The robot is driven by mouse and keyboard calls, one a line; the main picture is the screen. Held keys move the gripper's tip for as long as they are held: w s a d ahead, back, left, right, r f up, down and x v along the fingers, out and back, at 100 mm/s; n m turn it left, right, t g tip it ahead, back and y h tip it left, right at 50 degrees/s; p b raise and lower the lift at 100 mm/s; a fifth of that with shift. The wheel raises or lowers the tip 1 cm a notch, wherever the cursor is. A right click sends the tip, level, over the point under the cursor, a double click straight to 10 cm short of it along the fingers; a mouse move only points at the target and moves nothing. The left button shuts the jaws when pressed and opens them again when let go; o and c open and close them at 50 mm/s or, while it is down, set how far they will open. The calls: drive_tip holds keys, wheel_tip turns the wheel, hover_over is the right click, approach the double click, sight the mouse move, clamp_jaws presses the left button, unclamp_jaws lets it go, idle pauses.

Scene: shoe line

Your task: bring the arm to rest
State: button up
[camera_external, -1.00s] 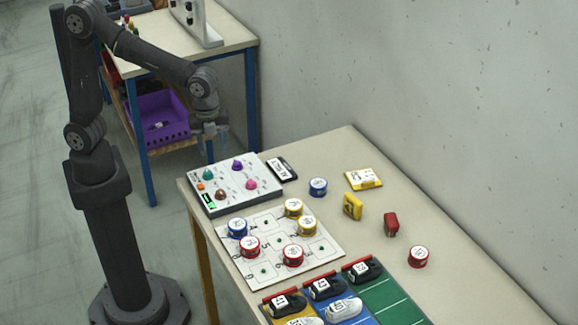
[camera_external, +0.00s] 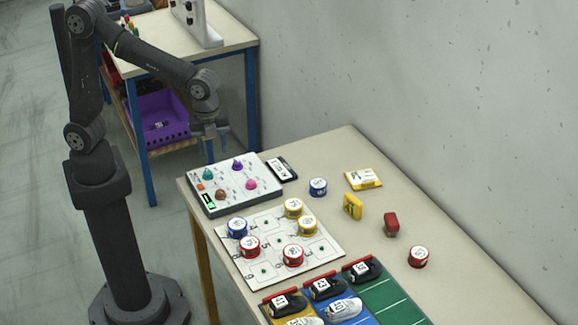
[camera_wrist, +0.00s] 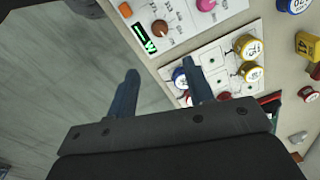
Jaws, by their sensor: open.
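My arm is bent, with the upper link high and the forearm sloping down to the right.
The table (camera_external: 450,270) carries a white board (camera_external: 278,268) with several labelled round tins, several shoes on coloured lanes (camera_external: 390,293), a red block (camera_external: 391,224) and yellow boxes. A second table (camera_external: 228,30) with a purple crate (camera_external: 160,122) stands behind.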

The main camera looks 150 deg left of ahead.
sight(220, 192)
drive_tip(key=f, duration=1.5)
drive_tip(key=shift+w+a+f, duration=0.1)
drive_tip(key=shift+a+f, duration=0.15)
drive_tip(key=shift+a, duration=0.1)
wheel_tip(220, 192, up, 18)
drive_tip(key=f, duration=0.1)
wheel_tip(220, 192, down, 17)
drive_tip(key=shift+f, duration=0.1)
drive_tip(key=n, duration=1.2)
drive_tip(key=shift+g, duration=0.3)
drive_tip(key=shift+n, duration=1.7)
